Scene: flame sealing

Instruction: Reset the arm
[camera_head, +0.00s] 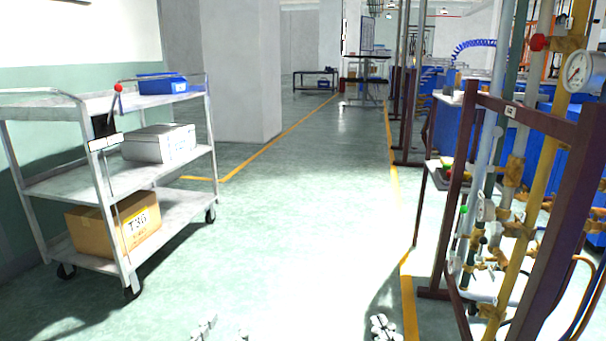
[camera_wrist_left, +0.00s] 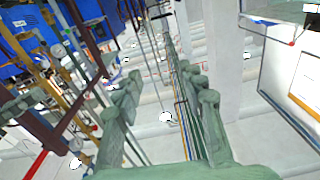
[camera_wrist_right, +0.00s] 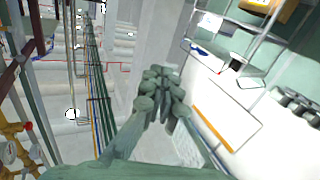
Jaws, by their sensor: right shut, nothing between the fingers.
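My left gripper (camera_head: 224,331) shows only its pale fingertips at the bottom edge of the head view. In the left wrist view its two fingers (camera_wrist_left: 166,100) stand wide apart with nothing between them, so it is open and empty. My right gripper (camera_head: 383,328) also shows at the bottom edge of the head view, further to the right. In the right wrist view its fingers (camera_wrist_right: 160,92) are together, and it holds nothing. Both grippers are apart from any object. The rest of both arms is out of the head view.
A grey three-tier cart (camera_head: 100,172) stands at the left, with a blue bin (camera_head: 162,85), a white box (camera_head: 158,143) and a cardboard box (camera_head: 115,222). A brown frame (camera_head: 458,175) with yellow pipes and a gauge (camera_head: 579,72) stands at the right. The floor between is clear.

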